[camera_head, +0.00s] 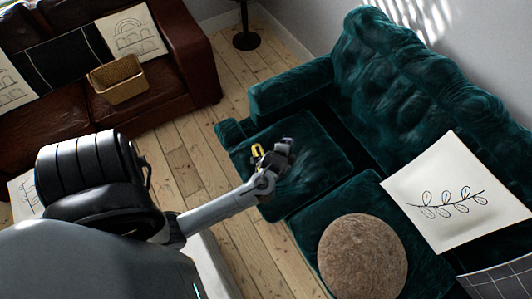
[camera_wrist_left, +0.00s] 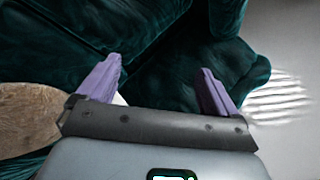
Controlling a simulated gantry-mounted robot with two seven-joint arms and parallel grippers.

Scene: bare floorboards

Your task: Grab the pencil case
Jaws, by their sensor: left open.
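I cannot pick out a pencil case in either view. My left gripper (camera_head: 286,149) is over the seat of the dark green velvet sofa (camera_head: 318,140) in the head view. A small yellow patch (camera_head: 257,149) shows beside the gripper, and I cannot tell whether it is part of my wrist or a separate thing. In the left wrist view, the two purple fingers of the left gripper (camera_wrist_left: 160,70) stand wide apart with nothing between them but green sofa fabric (camera_wrist_left: 150,50) beyond. My right gripper is not in view.
A round brown cushion (camera_head: 362,257) and a white leaf-print cushion (camera_head: 455,195) lie on the green sofa. A brown leather sofa (camera_head: 185,60) at the upper left carries a tan basket (camera_head: 118,80) and cushions. Bare floorboards (camera_head: 190,145) lie between the sofas.

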